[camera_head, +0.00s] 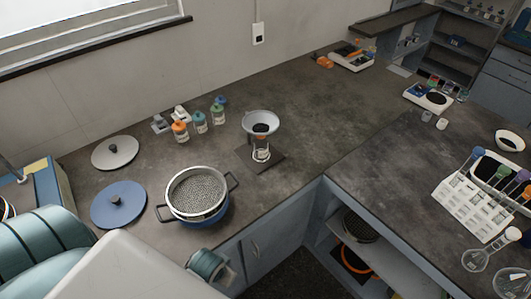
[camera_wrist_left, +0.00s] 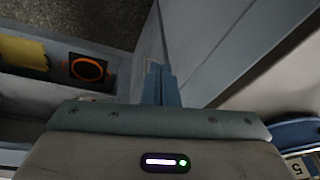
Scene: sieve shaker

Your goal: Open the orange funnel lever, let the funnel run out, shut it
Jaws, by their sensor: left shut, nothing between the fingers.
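The funnel (camera_head: 262,120) is a pale grey cone with dark material inside. It stands on a dark square base plate (camera_head: 268,160) on the counter, with a glass vessel (camera_head: 261,152) under its outlet. A small orange patch shows under the cone; the lever's position is too small to tell. My left gripper (camera_wrist_left: 161,86) shows in the left wrist view, its two blue-grey fingers shut together and empty. It points down past the cabinet fronts, and the funnel is not in that view. My right gripper is not in view.
A blue pot with a sieve (camera_head: 199,191) stands left of the funnel, beside a blue lid (camera_head: 118,204) and a grey lid (camera_head: 114,152). Several capped jars (camera_head: 199,122) stand behind. A rack of tubes (camera_head: 468,205) is at the right.

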